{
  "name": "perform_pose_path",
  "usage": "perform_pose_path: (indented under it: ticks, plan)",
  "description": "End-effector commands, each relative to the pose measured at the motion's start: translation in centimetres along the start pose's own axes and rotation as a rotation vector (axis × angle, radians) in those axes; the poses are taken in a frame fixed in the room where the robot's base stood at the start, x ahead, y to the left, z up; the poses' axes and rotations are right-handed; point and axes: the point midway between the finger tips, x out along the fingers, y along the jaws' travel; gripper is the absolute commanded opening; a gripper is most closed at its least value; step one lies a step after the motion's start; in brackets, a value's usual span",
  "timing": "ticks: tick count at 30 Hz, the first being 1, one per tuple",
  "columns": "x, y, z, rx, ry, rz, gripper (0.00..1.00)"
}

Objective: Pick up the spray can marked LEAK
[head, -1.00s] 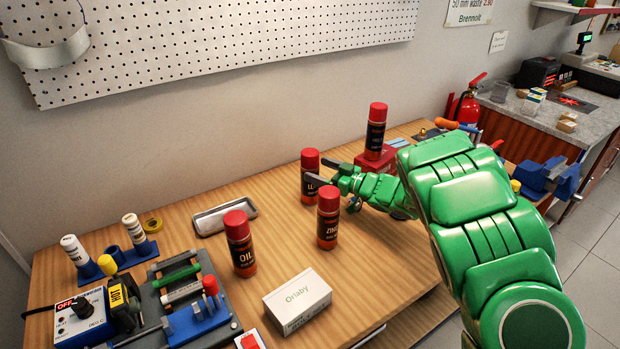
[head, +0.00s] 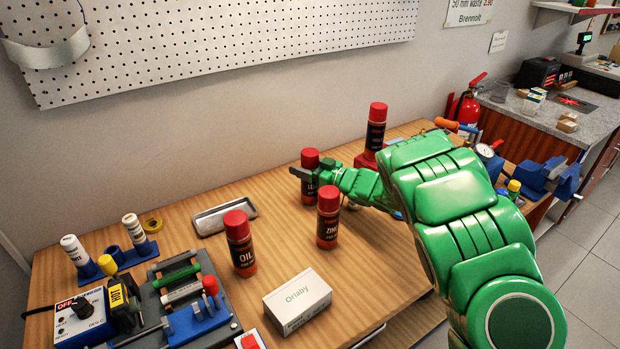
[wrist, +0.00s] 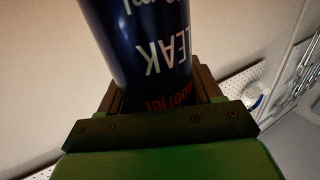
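The spray can marked LEAK (head: 309,189) stands upright on the wooden bench, dark with a red cap. My gripper (head: 308,173) is at it from the right, its fingers around the upper part of the body. In the wrist view the can (wrist: 150,45) fills the middle, its LEAK lettering upside down. My gripper's fingers (wrist: 158,98) lie on both sides of it there, very close to its surface. I cannot tell whether they press on it. The fingers and hand hide part of the label in the head view.
A ZINC can (head: 328,218) stands close in front, and an OIL can (head: 240,245) front left. Another red-capped can (head: 375,130) stands behind my arm on a red box. A metal tray (head: 224,218) lies left, a white Orlaby box (head: 297,301) in front.

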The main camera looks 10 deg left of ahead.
Motion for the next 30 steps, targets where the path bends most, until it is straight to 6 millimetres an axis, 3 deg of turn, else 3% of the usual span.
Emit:
perform_pose_path:
  ticks: [1, 7, 17, 30]
  plan:
    - [0.0, 0.0, 0.0, 0.0, 0.0, 0.0, 0.54]
    - [0.0, 0.0, 0.0, 0.0, 0.0, 0.0, 0.23]
    - [0.0, 0.0, -0.5, -0.001, 0.001, 0.0, 0.23]
    - [0.0, 0.0, -6.6, -0.003, 0.001, 0.0, 0.23]
